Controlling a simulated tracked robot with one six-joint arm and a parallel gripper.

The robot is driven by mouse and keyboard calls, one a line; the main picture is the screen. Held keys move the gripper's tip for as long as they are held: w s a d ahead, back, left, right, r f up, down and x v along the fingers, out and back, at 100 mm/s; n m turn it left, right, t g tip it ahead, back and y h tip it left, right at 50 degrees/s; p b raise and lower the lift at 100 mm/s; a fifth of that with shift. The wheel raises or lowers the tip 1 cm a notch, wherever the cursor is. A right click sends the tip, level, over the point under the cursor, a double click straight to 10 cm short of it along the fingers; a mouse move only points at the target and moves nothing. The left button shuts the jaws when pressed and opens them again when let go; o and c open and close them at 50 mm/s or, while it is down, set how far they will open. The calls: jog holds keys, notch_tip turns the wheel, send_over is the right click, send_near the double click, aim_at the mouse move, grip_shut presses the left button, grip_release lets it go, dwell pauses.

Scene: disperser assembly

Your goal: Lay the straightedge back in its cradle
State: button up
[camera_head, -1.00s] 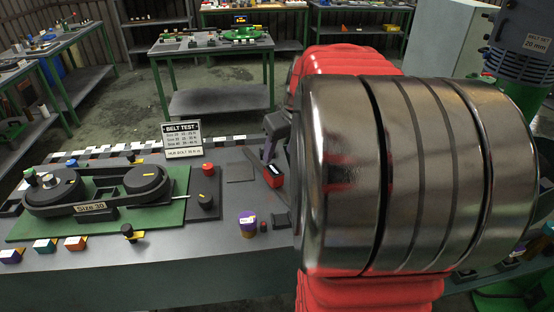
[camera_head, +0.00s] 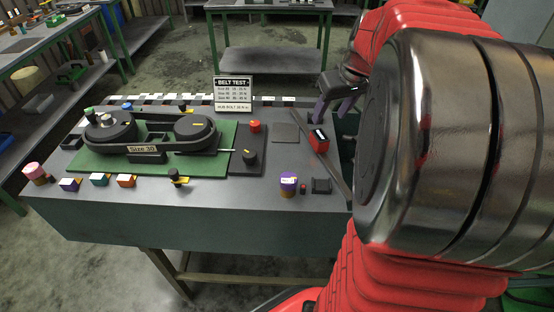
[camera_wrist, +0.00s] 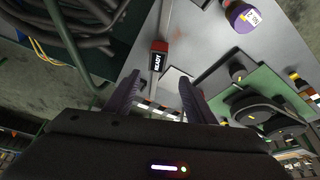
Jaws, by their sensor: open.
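A long thin grey bar, which looks like the straightedge (camera_head: 337,178), lies slantwise on the bench near its right end. My gripper (camera_head: 333,110) is above the bench's back right corner, behind the box. Its purple fingers are apart with nothing between them, as the wrist view shows (camera_wrist: 157,100). A small black notched block (camera_head: 321,186) stands near the bar's front end; I cannot tell whether it is the cradle.
A belt rig on a green plate (camera_head: 108,163) fills the bench's left and middle. A BELT TEST sign (camera_head: 233,94) stands at the back. A purple-topped pot (camera_head: 288,184) stands near the front right. Dark coiled hoses (camera_wrist: 85,20) lie beyond the bench edge.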

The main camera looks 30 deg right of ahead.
jog(key=s+a+r+n, duration=0.1)
jog(key=s+a+r, duration=0.1)
jog(key=a, duration=1.4)
jog(key=s+a+f, duration=0.1)
jog(key=s+a, duration=0.4)
jog(key=a, duration=0.2)
jog(key=s+a+f+n+t+y, duration=0.1)
jog(key=s+a+f, duration=0.1)
jog(key=s+a, duration=0.3)
jog(key=shift+a+f, duration=0.15)
jog(key=shift+a, duration=1.05)
